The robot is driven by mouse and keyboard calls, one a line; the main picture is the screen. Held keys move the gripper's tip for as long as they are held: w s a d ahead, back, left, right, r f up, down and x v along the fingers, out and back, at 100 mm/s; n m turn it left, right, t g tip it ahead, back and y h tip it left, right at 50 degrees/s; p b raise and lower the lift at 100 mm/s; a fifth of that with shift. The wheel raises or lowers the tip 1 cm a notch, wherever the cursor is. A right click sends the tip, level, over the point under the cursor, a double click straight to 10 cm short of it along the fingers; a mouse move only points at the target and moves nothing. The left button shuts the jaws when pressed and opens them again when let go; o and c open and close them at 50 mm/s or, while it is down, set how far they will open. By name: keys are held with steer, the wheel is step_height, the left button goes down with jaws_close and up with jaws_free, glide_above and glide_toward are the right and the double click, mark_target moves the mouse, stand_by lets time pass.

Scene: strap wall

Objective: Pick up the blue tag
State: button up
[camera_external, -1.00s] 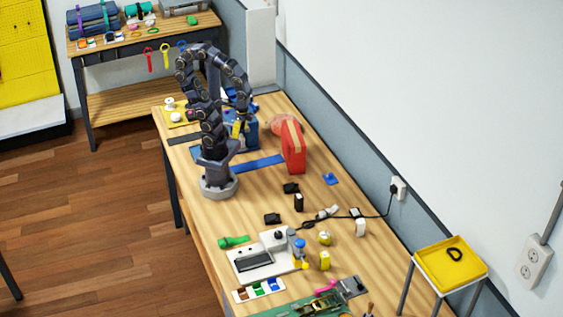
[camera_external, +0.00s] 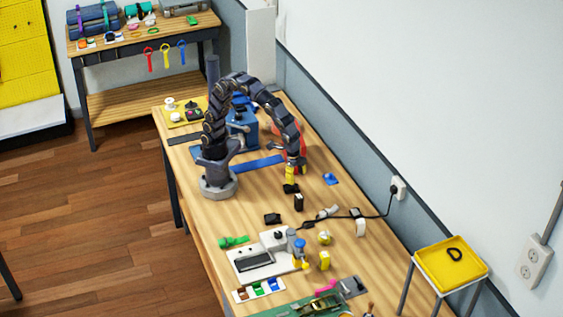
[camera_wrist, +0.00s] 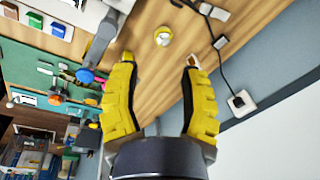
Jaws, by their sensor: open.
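A small blue piece (camera_external: 330,179) lies flat on the table near the wall, right of my gripper; it may be the blue tag. A blue hanging tag (camera_external: 181,50) also shows on the front edge of the far bench. My gripper (camera_external: 290,178) has yellow fingers and points down above the table, left of the small blue piece and apart from it. In the wrist view my gripper (camera_wrist: 158,61) is open with nothing between its fingers. Neither blue item can be made out clearly in the wrist view.
A red block (camera_external: 303,155) stands behind my gripper. Black items (camera_external: 272,219) and a cable (camera_external: 335,217) lie on the table nearer the camera. A white device (camera_external: 262,258) stands farther forward. A yellow tray (camera_external: 440,270) stands at the right.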

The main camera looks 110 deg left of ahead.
steer(key=w+d+f+m+t, duration=0.1)
steer(key=w+d+f, duration=0.2)
steer(key=d, duration=0.4)
steer(key=w+d+f+m, duration=0.1)
steer(key=w+d+f, duration=0.25)
steer(key=d, duration=0.25)
steer(key=m+g+h, duration=0.1)
steer(key=m+g, duration=0.1)
steer(key=m, duration=0.2)
glide_above(274, 284)
steer(key=s+a, duration=0.1)
step_height(274, 284, down, 14)
step_height(274, 284, down, 8)
steer(key=shift+s+d+r, duration=0.1)
steer(key=shift+s+r, duration=0.05)
steer(key=shift+r, duration=0.1)
steer(key=c, duration=0.5)
